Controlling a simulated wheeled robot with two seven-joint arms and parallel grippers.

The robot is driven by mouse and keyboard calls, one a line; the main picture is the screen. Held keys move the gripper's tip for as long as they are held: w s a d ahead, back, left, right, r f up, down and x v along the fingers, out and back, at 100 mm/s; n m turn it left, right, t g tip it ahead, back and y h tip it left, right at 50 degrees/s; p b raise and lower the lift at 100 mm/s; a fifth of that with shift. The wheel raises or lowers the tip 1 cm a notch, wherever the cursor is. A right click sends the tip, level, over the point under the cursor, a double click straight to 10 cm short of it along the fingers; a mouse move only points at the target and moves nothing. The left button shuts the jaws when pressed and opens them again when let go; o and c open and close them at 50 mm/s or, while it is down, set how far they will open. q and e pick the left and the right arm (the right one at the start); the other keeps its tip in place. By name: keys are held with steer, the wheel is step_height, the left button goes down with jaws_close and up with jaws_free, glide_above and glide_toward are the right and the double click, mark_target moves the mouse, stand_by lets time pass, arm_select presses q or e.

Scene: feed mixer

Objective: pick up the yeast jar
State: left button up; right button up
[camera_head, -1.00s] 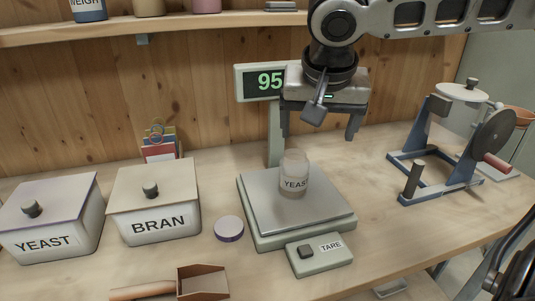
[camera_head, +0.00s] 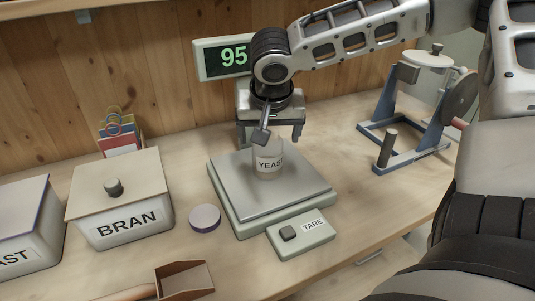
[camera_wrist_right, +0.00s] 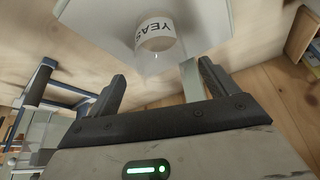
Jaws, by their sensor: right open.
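The yeast jar (camera_head: 268,160) is a small clear jar with a YEAST label and tan contents. It stands upright on the scale plate (camera_head: 240,195). My right gripper (camera_head: 270,142) is open, just above and behind the jar, and partly hides its top. In the right wrist view the jar (camera_wrist_right: 157,45) lies ahead of the two open fingers (camera_wrist_right: 160,85), roughly centred between them and apart from both. My left gripper is out of view.
The scale display (camera_head: 222,58) reads 95. A purple-rimmed lid (camera_head: 205,218) lies left of the scale. The BRAN bin (camera_head: 125,225), YEAST bin (camera_head: 25,235) and a scoop (camera_head: 185,279) are further left. A blue-framed crank device (camera_head: 410,130) stands at right.

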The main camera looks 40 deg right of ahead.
steer(key=x, duration=0.4)
steer(key=shift+w, duration=0.2)
steer(key=c, duration=1.1)
